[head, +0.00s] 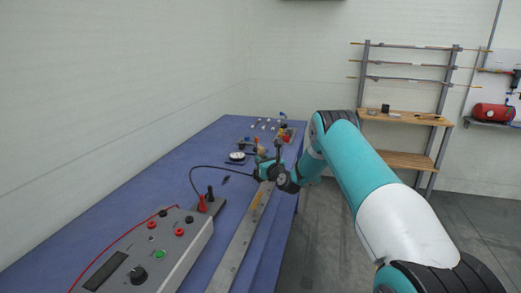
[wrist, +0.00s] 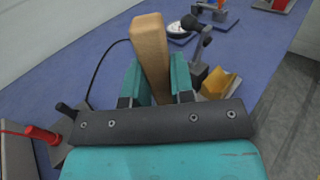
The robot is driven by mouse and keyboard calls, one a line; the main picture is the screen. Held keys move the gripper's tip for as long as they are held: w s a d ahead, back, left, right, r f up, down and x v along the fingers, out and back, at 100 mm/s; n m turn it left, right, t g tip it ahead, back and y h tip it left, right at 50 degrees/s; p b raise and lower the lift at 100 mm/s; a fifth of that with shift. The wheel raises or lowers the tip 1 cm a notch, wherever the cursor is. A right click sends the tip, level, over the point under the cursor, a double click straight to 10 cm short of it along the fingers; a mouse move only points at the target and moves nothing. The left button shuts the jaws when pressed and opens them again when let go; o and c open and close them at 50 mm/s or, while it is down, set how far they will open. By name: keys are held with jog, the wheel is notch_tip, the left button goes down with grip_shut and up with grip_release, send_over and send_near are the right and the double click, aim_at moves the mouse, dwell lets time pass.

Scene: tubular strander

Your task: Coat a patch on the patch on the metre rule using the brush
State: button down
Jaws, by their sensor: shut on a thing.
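The metre rule (head: 234,254) is a long grey strip lying lengthwise along the blue bench. A narrow yellow-orange mark (head: 258,199) shows on its far part, just in front of my gripper; I cannot tell whether it is the patch. My gripper (head: 264,172) is low over the far end of the rule. In the wrist view my gripper (wrist: 160,82) is shut on the light wooden handle of the brush (wrist: 150,45). The handle stands up between the teal fingers and leans slightly. The bristles are hidden, so I cannot tell whether they touch the rule.
A grey instrument box (head: 150,252) with red and black terminals stands at the near left. A black cable (head: 196,170) arches beside my gripper. A round dial gauge (head: 237,156) and several small fittings lie beyond. A yellow angled piece (wrist: 220,84) is right of my fingers.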

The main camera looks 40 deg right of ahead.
aim_at(262, 152)
jog(key=shift+r+p, duration=1)
jog(key=shift+r, duration=0.75)
